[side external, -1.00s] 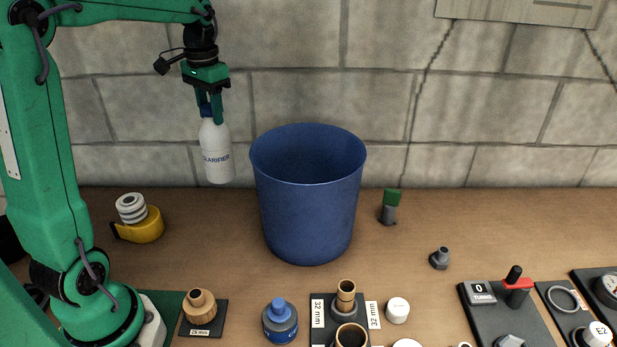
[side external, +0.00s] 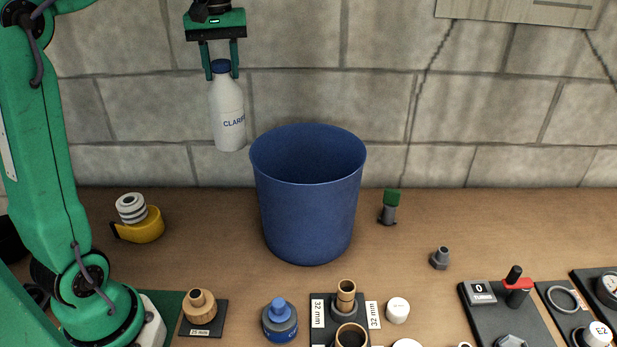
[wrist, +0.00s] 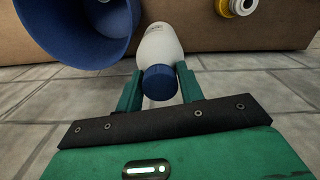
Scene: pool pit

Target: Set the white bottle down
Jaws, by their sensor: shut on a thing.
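The white bottle (side external: 227,112) has a blue cap and dark lettering that begins "CLAR". It hangs upright, slightly tilted, in the air in front of the block wall, to the upper left of the blue bin. My gripper (side external: 221,72) is shut on it at the cap and neck. In the wrist view, the two green fingers of my gripper (wrist: 160,85) stand on either side of the blue cap, and the bottle's white body (wrist: 160,42) points away toward the bench. Its base touches nothing that I can see.
The open blue bin (side external: 308,210) stands on the wooden bench (side external: 400,265); it also shows in the wrist view (wrist: 75,50). Small fittings and a blue bottle (side external: 280,322) line the front.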

